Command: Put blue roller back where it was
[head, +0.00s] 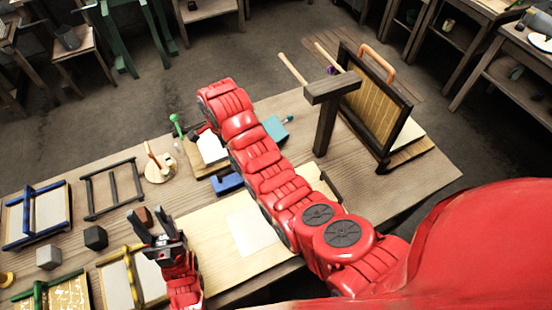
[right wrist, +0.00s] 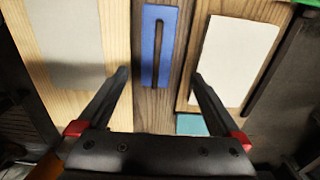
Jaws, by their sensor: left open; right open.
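A blue slotted piece (head: 228,184) lies on the table beside my right arm. In the right wrist view the blue slotted piece (right wrist: 148,60) shows flat, framed between the fingertips. A teal block (head: 275,129) is partly hidden behind my right arm; a teal patch (right wrist: 190,125) also shows in the wrist view. I cannot tell which of these is the blue roller. My right gripper (right wrist: 158,78) is open and empty; in the head view it is mostly hidden by its arm. My left gripper (head: 162,235) is open and empty over the near left table.
A wooden post (head: 327,125) and a framed mould with an orange handle (head: 375,95) stand at the table's right end. Black, blue and yellow frames, cubes and a round wooden stand (head: 160,172) occupy the left. A pale board with paper (head: 250,232) lies in the middle.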

